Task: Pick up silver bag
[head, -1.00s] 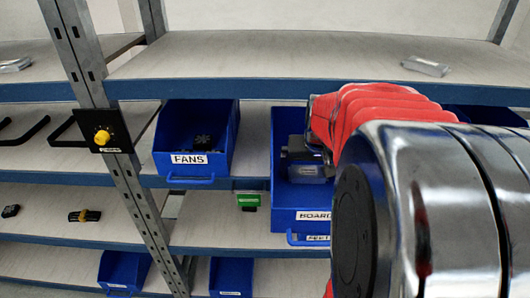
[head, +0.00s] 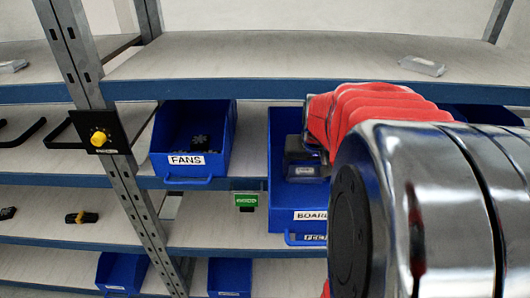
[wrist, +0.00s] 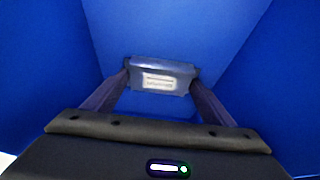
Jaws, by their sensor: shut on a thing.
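The silver bag (wrist: 160,78) shows in the wrist view as a small grey-blue packet with a white label; its print is too blurred to read. My gripper (wrist: 159,84) is shut on it, with one dark finger at each side. Blue bin walls (wrist: 50,85) surround them in that view. In the head view, my gripper (head: 305,162) is inside the blue bin labelled "BOARD…" (head: 284,205), whose label is partly covered by my arm. I cannot make out the bag in the head view.
The FANS bin (head: 190,172) stands left of the boards bin. The upper shelf (head: 250,88) runs just above both bins. A metal upright (head: 95,85) with a yellow-knobbed black box (head: 98,138) is at the left. A clear packet (head: 422,65) lies on the upper shelf.

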